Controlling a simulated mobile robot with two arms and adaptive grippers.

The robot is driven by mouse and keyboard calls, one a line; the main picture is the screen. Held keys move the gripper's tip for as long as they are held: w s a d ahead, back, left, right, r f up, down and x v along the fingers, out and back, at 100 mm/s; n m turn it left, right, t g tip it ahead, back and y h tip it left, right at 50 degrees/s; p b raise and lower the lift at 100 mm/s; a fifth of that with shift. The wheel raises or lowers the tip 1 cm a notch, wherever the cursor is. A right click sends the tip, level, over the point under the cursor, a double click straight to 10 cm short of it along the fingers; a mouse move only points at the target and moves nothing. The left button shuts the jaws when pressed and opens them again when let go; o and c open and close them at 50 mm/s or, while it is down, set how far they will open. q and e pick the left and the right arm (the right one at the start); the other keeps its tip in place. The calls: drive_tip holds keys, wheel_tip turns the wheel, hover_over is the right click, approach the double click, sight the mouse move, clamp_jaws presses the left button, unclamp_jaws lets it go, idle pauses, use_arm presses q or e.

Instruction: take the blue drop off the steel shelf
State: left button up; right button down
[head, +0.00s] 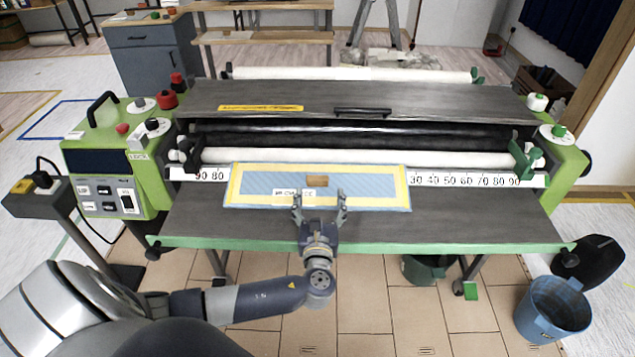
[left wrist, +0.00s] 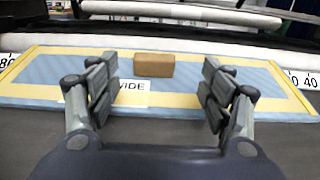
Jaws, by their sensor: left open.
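The blue drop (head: 365,184) is a flat blue sheet with a yellow border. It lies on the grey steel shelf (head: 470,222) along the front of the green machine. In the left wrist view the drop (left wrist: 185,105) spans most of the width. A small brown block (head: 317,181) rests on it, with a white label reading "WIDE" (left wrist: 125,99) in front. My left gripper (head: 319,198) is open at the drop's front edge, its fingers apart on either side of the block, with nothing held. I cannot tell whether the fingers touch the drop. My right gripper is out of view.
White rollers (head: 350,157) and a numbered scale (head: 475,180) run behind the shelf. A control box (head: 105,175) stands at the left. The shelf is bare on both sides of the drop. A blue bucket (head: 552,310) stands on the floor at the right.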

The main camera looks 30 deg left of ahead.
sight(317, 176)
use_arm(q)
drive_tip(key=shift+x, duration=1.2)
drive_tip(key=w+a, duration=0.1)
drive_tip(key=w+a+p, duration=0.1)
drive_tip(key=shift+w+a+r, duration=0.1)
drive_tip(key=shift+w+a, duration=0.1)
drive_tip(key=shift+a, duration=0.1)
drive_tip(key=shift+w+a, duration=0.2)
drive_tip(key=shift+w, duration=0.15)
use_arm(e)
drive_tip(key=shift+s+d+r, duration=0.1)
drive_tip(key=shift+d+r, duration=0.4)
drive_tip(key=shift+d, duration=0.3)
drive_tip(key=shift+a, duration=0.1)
use_arm(q)
drive_tip(key=c, duration=1.2)
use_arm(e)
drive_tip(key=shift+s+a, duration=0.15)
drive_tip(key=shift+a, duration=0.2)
